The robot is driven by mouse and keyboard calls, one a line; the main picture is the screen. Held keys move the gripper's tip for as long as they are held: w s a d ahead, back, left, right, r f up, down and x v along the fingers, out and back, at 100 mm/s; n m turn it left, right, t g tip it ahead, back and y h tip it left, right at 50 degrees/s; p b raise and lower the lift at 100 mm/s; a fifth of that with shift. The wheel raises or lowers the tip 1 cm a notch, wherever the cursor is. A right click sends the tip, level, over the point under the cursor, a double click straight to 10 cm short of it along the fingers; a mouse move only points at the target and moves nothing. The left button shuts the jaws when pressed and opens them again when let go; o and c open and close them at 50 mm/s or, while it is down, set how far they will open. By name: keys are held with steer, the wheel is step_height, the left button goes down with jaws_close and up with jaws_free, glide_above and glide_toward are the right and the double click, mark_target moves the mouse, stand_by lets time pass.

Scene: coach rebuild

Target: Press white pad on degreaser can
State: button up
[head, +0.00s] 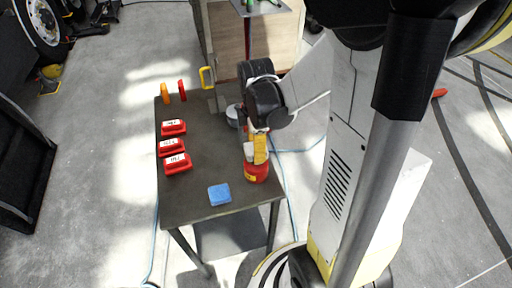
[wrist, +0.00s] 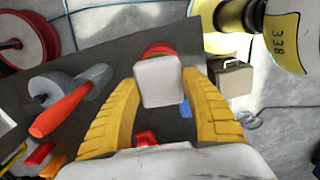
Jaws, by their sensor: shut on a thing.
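The white pad (wrist: 159,82) is a pale rounded block between the yellow fingers of my gripper (wrist: 160,90) in the wrist view. My gripper (head: 257,156) is shut on it and points down over the right front of the table. In the head view the pad (head: 249,152) shows beside a yellow finger. A red can (head: 257,174), seemingly the degreaser can, stands right below. Its red rim (wrist: 158,49) shows just past the pad in the wrist view. I cannot tell whether the pad touches the can; the fingers and pad hide most of its top.
The dark table (head: 205,160) holds three red labelled boxes (head: 172,146) at left and a blue block (head: 219,194) at the front. Orange and red upright pieces (head: 165,93) stand at the back left. The table's middle is clear.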

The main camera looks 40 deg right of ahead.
steer(key=shift+f+b, duration=0.4)
steer(key=shift+f, duration=0.1)
stand_by(0.3)
stand_by(0.7)
steer(key=shift+r+p, duration=2.8)
steer(key=shift+r, duration=0.75)
